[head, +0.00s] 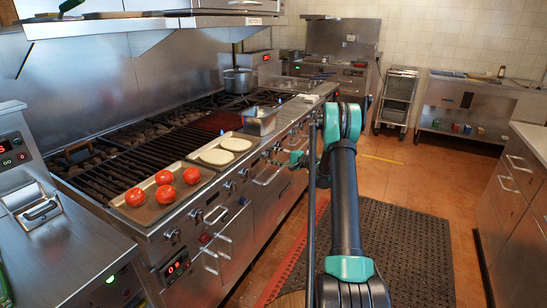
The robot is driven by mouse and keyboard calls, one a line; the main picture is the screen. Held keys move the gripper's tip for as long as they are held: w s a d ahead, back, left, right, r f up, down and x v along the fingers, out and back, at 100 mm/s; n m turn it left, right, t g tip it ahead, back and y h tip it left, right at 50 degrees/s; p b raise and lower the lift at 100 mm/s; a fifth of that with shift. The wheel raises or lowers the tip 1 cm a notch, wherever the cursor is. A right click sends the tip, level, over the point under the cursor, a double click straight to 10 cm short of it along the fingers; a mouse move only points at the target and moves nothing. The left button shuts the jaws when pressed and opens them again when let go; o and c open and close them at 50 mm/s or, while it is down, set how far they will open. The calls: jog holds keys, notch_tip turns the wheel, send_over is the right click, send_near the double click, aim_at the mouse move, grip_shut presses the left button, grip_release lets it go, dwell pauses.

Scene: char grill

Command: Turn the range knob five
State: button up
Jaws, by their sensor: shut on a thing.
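The range (255,192) runs along the left, with a row of knobs on its front face. A near knob (197,215) and another knob (229,186) show clearly. My gripper (281,161) is small and partly behind my arm in the head view. It is at the front face of the range, at the knob row, and is shut on a range knob. The held knob is mostly hidden by the fingers, so its turn angle and its place in the row cannot be told.
A tray (150,218) with several tomatoes (164,178) and a tray with two pale flat rounds (217,157) sit on the grill. A metal pan (260,122) stands farther back. A counter (515,180) is at right. The matted floor (415,245) between is clear.

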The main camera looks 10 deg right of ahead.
jog(key=o, duration=1.1)
jog(key=shift+o, duration=0.2)
jog(key=v, duration=1.2)
jog(key=shift+r, duration=0.1)
